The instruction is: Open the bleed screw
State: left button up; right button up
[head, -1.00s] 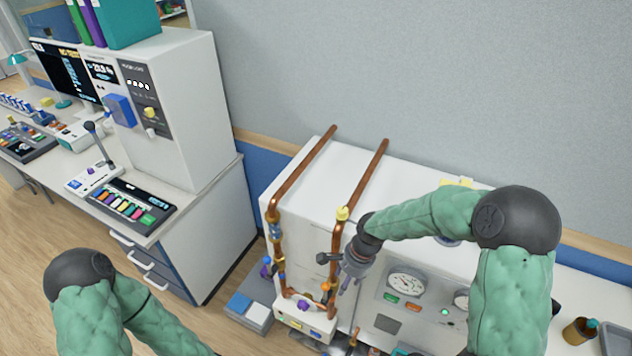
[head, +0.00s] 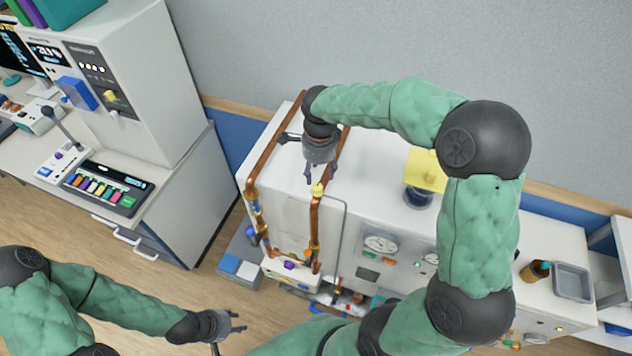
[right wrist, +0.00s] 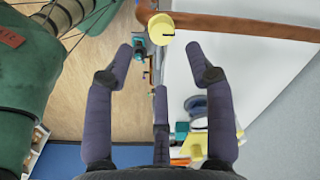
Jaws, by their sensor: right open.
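A yellow screw cap (head: 318,189), which looks like the bleed screw, sits on the right copper pipe (head: 314,225) at the front of the white cabinet. My right gripper (head: 321,176) points down just above the cap, open and empty. In the right wrist view the yellow cap (right wrist: 160,28) lies just beyond the spread fingertips of the right gripper (right wrist: 161,50), roughly centred between them and apart from them. My left gripper (head: 230,332) hangs low at the left over the floor, its fingers apart and empty.
A second copper pipe (head: 249,180) runs at the left. A console with coloured keys (head: 105,188) stands left. A bottle (head: 534,271) and grey tray (head: 572,283) are at right.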

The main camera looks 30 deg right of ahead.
aim_at(317, 186)
jog(key=f, duration=0.7)
jog(key=shift+w+f, duration=0.35)
jog(key=shift+w, duration=0.05)
grip_shut()
